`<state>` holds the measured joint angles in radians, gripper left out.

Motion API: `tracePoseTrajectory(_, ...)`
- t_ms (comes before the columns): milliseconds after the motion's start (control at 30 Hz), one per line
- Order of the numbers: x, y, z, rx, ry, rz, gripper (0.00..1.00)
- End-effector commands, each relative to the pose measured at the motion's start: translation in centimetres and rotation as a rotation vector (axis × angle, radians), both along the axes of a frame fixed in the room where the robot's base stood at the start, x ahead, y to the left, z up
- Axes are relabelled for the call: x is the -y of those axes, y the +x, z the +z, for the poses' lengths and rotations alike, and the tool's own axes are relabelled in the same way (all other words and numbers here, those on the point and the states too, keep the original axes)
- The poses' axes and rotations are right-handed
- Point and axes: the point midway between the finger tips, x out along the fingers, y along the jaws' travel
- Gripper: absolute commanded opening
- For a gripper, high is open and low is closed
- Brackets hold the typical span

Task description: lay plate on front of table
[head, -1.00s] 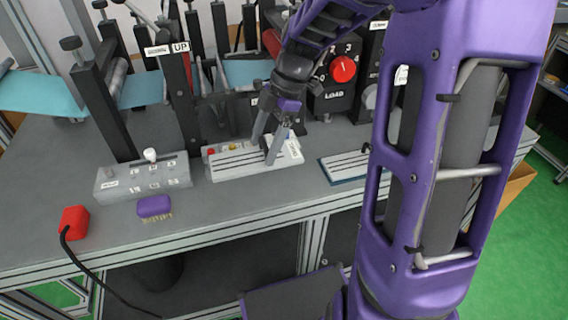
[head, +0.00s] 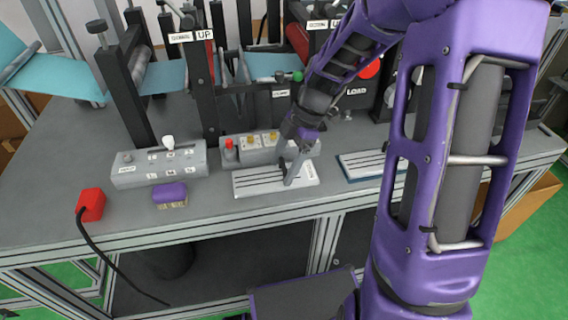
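A white plate (head: 257,182) with dark slots lies level, at or just above the grey table top (head: 225,205), near its front edge and in front of a control box with a red button. My gripper (head: 291,175) points down at the plate's right end, with its fingers on the plate; it appears shut on it. The fingers hide part of that end. I cannot tell whether the plate's underside touches the table.
A similar blue-edged plate (head: 362,165) lies to the right. The button box (head: 238,150) stands behind the white plate. A grey switch box (head: 135,172), a purple brush (head: 170,194) and a red corded block (head: 90,205) are at the left. Rollers and posts stand behind.

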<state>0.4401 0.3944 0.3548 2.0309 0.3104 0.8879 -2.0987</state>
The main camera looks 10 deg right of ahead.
Motion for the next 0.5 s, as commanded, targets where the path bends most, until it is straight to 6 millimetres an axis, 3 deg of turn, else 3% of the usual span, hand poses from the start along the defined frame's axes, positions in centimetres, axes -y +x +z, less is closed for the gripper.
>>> tracePoseTrajectory(33,0.0,0.0,0.0,0.0,0.0,0.0,0.84)
tracePoseTrajectory(133,0.0,0.0,0.0,0.0,0.0,0.0,1.0)
tracePoseTrajectory(500,0.3,0.1,1.0,0.003,0.0,-0.001,1.0)
